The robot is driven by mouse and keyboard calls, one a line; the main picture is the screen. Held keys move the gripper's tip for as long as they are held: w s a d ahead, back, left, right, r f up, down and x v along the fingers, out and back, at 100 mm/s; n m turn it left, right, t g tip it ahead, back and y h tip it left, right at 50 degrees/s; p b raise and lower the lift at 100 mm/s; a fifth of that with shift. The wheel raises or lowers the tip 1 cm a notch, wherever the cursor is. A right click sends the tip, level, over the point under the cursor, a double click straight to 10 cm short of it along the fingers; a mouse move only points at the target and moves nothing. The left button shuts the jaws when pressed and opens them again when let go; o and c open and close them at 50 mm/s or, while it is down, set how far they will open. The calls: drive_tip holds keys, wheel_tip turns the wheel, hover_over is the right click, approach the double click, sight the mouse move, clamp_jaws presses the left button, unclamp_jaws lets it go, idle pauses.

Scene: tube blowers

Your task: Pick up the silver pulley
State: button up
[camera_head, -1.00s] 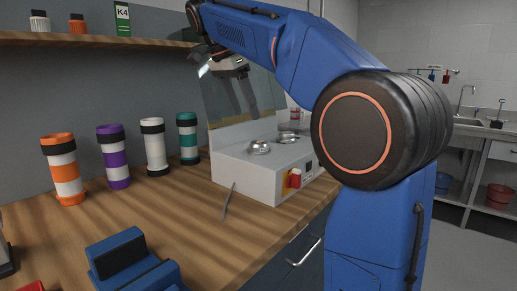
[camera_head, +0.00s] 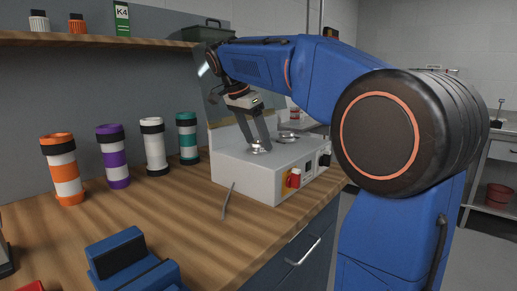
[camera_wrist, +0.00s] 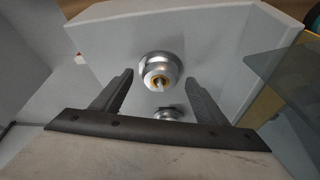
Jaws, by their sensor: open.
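A silver pulley (camera_wrist: 153,62) with a brass-coloured centre and a short shaft sits on the light grey machine box (camera_head: 235,176). In the head view, the silver pulley (camera_head: 254,151) is partly hidden by my gripper (camera_head: 257,145). My gripper is open above the box, with its fingers pointing down. In the wrist view, my gripper (camera_wrist: 159,78) has one fingertip on either side of the pulley, with visible gaps. A second silver round part (camera_wrist: 168,114) shows lower between the fingers. I cannot tell whether the fingertips are level with the pulley.
The box has a red knob (camera_head: 294,178) on its front and a clear panel at its back. Orange, purple, white and teal banded tubes (camera_head: 117,170) stand to the left on the wooden bench (camera_head: 170,215). A blue block (camera_head: 130,258) is near the front. A thin tool (camera_head: 228,200) is beside the box.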

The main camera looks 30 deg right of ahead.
drive_tip(key=c, duration=1.3)
drive_tip(key=shift+s+r, duration=0.1)
drive_tip(key=shift+r, duration=4.9)
